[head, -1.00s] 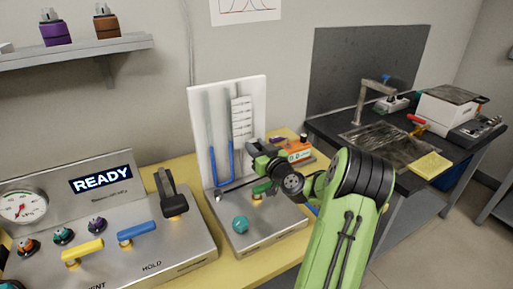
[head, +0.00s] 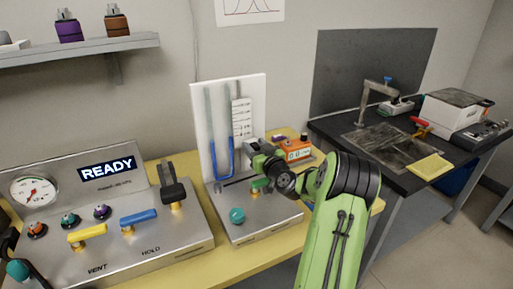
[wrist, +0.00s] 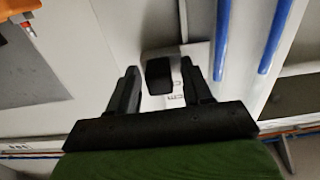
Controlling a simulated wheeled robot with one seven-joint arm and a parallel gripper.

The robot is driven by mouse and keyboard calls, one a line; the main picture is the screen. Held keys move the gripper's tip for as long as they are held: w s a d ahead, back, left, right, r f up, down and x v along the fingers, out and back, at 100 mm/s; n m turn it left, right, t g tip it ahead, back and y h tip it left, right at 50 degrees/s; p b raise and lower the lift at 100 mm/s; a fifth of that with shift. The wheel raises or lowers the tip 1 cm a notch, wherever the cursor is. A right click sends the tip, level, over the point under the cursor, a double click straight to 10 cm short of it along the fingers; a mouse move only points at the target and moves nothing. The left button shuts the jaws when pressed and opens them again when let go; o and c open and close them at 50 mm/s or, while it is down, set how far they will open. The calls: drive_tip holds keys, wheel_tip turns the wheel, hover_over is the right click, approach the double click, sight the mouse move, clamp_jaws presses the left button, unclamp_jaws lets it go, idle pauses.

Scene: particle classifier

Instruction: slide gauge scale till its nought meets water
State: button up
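The gauge is a white upright board (head: 203,125) with a U-shaped tube holding blue water (head: 223,172). A white scale plate (head: 242,117) with dark tick marks stands at the tube's right; its lower end is hidden behind my gripper. The marks are too small to read. In the wrist view, a black knob (wrist: 158,75) is on the scale plate (wrist: 174,100), next to two blue water columns (wrist: 221,45). My gripper (wrist: 158,72) is open, one finger on each side of the knob, with gaps visible. It also shows at the board in the head view (head: 256,155).
A teal knob (head: 237,215) and a green handle (head: 262,186) are on the gauge's metal base. An orange device (head: 295,148) stands close behind my gripper. At left is a control panel with a READY display (head: 107,167) and levers. A dark sink bench (head: 437,137) stands at right.

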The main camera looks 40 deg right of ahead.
drive_tip(key=b+v, duration=0.3)
drive_tip(key=v, duration=1.3)
drive_tip(key=shift+b, duration=0.3)
drive_tip(key=shift+w+d, duration=0.1)
